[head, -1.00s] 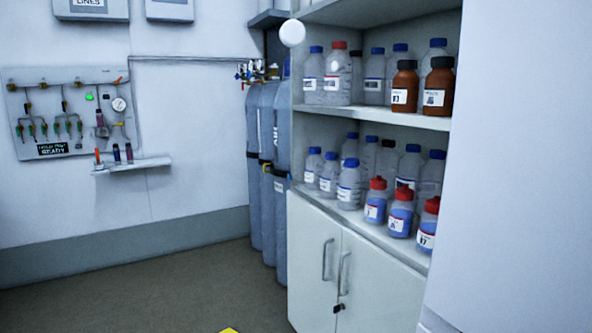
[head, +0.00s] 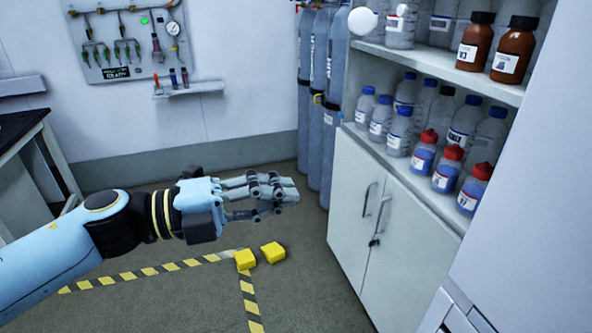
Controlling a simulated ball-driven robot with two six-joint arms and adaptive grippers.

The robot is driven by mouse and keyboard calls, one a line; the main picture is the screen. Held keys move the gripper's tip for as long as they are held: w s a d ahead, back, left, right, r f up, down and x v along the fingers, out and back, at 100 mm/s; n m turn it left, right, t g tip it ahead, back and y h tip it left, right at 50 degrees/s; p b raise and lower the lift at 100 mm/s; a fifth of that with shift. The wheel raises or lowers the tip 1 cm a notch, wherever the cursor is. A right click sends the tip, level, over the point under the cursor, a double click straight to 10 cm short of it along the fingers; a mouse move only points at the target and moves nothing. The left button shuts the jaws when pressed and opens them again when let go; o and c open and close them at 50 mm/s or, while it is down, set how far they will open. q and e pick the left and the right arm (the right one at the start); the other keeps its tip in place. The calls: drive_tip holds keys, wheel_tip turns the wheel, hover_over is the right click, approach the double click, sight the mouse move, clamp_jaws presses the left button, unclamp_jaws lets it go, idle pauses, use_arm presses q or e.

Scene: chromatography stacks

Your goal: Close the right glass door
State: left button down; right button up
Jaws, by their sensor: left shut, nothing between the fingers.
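A white cabinet (head: 350,153) stands on the right, with bottles on its upper shelves and two solid lower doors. The lower doors look shut, with a lock between their handles. A round white knob-like ball (head: 362,20) shows at the upper left edge of the shelves. I cannot make out a glass pane or tell how a glass door stands. My left gripper (head: 284,193) is shut and empty, in front of and left of the lower doors, apart from the cabinet in the picture. My right gripper is not in view.
Brown bottles (head: 475,42) and red-capped bottles (head: 447,168) line the shelves. Grey gas cylinders (head: 333,95) stand left of the cabinet. Yellow blocks (head: 273,252) and striped tape (head: 250,300) are on the floor. A dark-topped bench (head: 20,130) stands at the left.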

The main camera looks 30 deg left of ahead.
sight(333, 170)
use_arm(q)
drive_tip(key=shift+w+d+p, duration=0.45)
drive_tip(key=shift+w+d, duration=0.3)
drive_tip(key=shift+w, duration=0.85)
drive_tip(key=shift+w+d+p, duration=0.45)
drive_tip(key=shift+w+d, duration=0.3)
drive_tip(key=shift+w, duration=0.8)
drive_tip(key=shift+w+d+p, duration=0.45)
drive_tip(key=shift+w+d, duration=0.3)
drive_tip(key=shift+w, duration=0.85)
